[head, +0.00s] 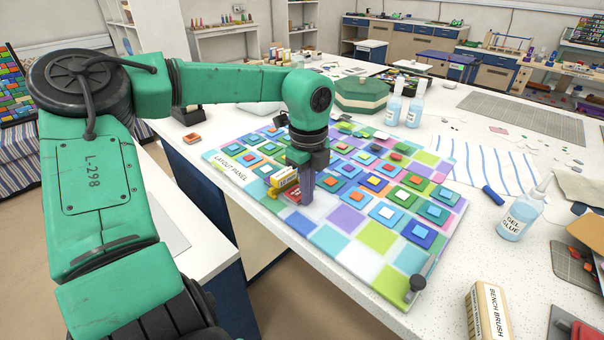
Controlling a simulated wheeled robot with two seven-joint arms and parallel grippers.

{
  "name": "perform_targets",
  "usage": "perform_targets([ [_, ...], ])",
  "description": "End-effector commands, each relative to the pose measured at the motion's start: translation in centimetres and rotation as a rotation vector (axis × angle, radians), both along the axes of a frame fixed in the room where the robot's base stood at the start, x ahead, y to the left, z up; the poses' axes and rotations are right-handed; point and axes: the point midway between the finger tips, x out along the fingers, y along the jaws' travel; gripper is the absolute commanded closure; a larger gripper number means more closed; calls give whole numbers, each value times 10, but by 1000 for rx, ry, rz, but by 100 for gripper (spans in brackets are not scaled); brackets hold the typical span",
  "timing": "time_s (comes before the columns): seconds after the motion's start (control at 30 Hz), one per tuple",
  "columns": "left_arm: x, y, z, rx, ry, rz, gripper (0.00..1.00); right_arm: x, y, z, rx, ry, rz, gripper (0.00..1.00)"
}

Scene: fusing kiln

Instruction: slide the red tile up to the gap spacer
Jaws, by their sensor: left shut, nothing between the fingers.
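My left gripper (306,196) points straight down over the layout panel (330,242), its fingers closed with nothing between them. The red tile (291,197) lies on the panel just left of the fingers, which hide part of it. I cannot tell whether they touch it. A small yellow block (284,178) with lettering too small to read sits just behind the red tile and appears to be the gap spacer. Whether the tile and block touch is unclear. My right gripper is out of view.
Several stacked coloured tiles cover the panel's middle and right. A gel glue bottle (522,212) and bench brush box (488,312) stand to the right. A green lidded box (361,95) is behind.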

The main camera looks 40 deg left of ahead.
Motion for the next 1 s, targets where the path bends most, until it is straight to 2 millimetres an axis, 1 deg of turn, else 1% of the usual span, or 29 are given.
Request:
perform_targets([
  [1.0,0,8,0,0,-1,1,100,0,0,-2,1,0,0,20],
])
